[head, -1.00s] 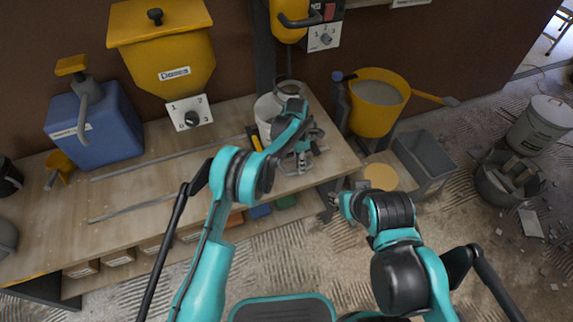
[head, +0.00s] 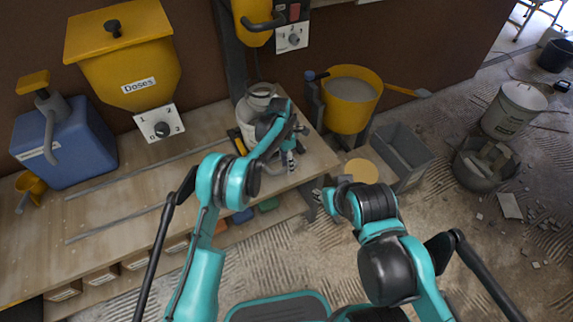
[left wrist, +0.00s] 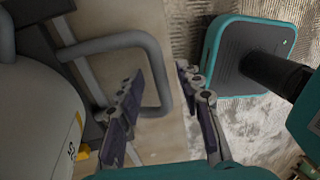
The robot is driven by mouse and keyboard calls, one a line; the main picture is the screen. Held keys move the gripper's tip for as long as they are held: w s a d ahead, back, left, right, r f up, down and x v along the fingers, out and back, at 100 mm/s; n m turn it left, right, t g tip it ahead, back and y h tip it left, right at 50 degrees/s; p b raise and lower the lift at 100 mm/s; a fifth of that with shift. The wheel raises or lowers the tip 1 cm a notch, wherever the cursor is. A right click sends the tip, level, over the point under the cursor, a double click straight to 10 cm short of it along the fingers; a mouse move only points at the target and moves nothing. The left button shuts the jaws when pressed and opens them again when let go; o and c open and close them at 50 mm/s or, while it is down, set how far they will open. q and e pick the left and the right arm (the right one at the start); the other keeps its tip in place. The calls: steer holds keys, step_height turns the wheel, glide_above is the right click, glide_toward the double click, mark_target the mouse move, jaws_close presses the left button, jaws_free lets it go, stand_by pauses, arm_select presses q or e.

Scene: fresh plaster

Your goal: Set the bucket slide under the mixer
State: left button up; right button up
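A pale bucket (head: 246,112) stands on the bench at its right end, below and in front of the yellow mixer head (head: 253,22) on its dark column. The bucket's side with a scale mark fills the left of the left wrist view (left wrist: 35,120). A grey loop handle (left wrist: 158,72), apparently the bucket slide's, sticks out beside it. My left gripper (head: 291,152) is at this handle; its fingers (left wrist: 165,108) are apart, with part of the loop between them, not closed on it. The slide's base is mostly hidden. My right gripper (head: 320,200) hangs off the bench edge, its fingers unclear.
A yellow tub (head: 350,103) of grey material, a grey bin (head: 405,155) and a rubble bucket (head: 487,165) are to the right. Long strips (head: 120,223) lie on the bench.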

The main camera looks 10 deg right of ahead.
arm_select(q)
steer(key=shift+a, duration=0.1)
step_height(320, 180, up, 12)
steer(key=w, duration=0.2)
steer(key=shift+a, duration=0.3)
steer(key=shift+w, duration=0.1)
steer(key=s+a+r+m+t, duration=0.2)
steer(key=s+a+r+m, duration=0.25)
steer(key=a+r, duration=0.4)
steer(key=s+a+r+m+t, duration=0.2)
steer(key=s+a+r+m, duration=0.25)
steer(key=a+r, duration=0.4)
steer(key=s+a+f+m+t, duration=0.2)
steer(key=s+a+m, duration=0.4)
steer(key=s, duration=0.4)
steer(key=s+a+f+m+t, duration=0.2)
steer(key=s+a+m, duration=0.4)
steer(key=s, duration=0.5)
steer(key=shift+s+a+t+y, duration=0.3)
steer(key=shift+a+t, duration=0.2)
steer(key=shift+t, duration=0.2)
